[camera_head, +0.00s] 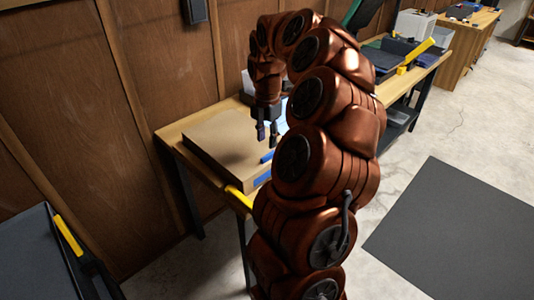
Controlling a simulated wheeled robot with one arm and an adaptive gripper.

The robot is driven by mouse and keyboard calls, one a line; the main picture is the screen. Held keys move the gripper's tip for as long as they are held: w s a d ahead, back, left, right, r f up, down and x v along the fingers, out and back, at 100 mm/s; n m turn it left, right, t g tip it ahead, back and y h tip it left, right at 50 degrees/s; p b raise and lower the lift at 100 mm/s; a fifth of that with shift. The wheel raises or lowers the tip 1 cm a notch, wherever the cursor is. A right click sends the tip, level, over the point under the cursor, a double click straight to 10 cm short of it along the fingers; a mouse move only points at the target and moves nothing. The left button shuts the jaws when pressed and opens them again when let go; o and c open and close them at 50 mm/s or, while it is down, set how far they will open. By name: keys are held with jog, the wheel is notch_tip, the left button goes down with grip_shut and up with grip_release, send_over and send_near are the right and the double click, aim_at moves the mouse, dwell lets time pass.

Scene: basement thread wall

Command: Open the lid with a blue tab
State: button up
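A flat tan box with a closed-looking lid (222,139) lies on a wooden table by the wall. A small blue tab (266,157) shows at the lid's right edge, close to my arm. A blue patch (262,180) shows lower down, partly hidden by my arm. My gripper (267,134) points down above the right part of the lid, a little behind the blue tab. Its two dark fingers look apart, with nothing seen between them. My copper arm hides the right side of the box and the table there.
A yellow bar (238,196) sits at the table's front edge. A dark surface with another yellow bar (68,235) stands at lower left. Another table at upper right holds bins and a yellow bar (419,52). A dark mat (460,225) lies on open floor at right.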

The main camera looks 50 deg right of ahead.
aim_at(267, 156)
jog(key=shift+f+p, duration=0.5)
jog(key=shift+f, duration=2.7)
grip_shut()
